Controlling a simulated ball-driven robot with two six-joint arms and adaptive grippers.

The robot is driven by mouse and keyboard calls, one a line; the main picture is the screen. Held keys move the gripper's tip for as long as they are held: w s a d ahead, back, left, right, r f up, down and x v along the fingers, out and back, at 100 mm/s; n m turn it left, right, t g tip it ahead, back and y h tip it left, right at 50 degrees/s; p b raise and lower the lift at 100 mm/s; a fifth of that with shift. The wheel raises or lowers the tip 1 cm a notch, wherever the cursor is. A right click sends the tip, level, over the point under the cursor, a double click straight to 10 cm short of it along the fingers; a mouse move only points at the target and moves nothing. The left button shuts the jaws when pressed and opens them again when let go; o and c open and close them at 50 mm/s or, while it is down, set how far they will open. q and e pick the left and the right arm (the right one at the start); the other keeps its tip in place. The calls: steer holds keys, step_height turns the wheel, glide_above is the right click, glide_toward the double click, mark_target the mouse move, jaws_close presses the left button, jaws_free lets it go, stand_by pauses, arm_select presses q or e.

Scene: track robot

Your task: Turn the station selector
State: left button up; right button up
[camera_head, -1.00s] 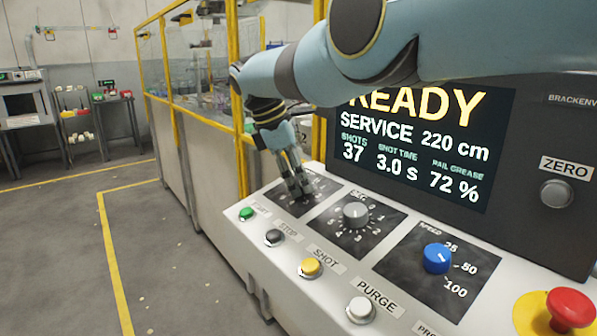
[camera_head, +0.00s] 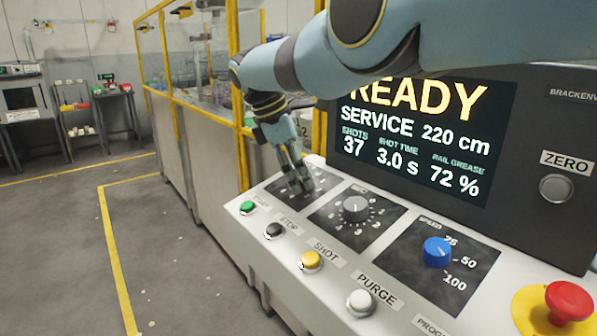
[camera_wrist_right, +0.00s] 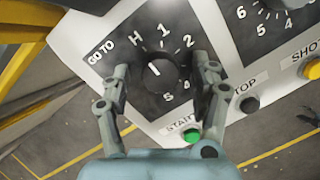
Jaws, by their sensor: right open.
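The station selector is a dark round knob (camera_wrist_right: 161,72) with a white pointer line, on the black GO TO plate (camera_wrist_right: 133,41) marked H, 1, 2 and further numbers. My right gripper (camera_wrist_right: 160,70) is open, with one finger on each side of the knob. I cannot tell whether the fingers touch it. In the head view my right gripper (camera_head: 298,184) reaches down over the leftmost plate and hides the knob. My left gripper is not in view.
A grey numbered dial (camera_head: 356,208) and a blue speed knob (camera_head: 437,252) are to the right. Green (camera_head: 247,208), black (camera_head: 275,231), yellow (camera_head: 311,261) and white (camera_head: 360,302) buttons line the front edge. A red mushroom button (camera_head: 568,301) is at far right. The screen (camera_head: 420,135) stands behind.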

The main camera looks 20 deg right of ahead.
steer(key=v, duration=1.2)
steer(key=shift+f, duration=0.1)
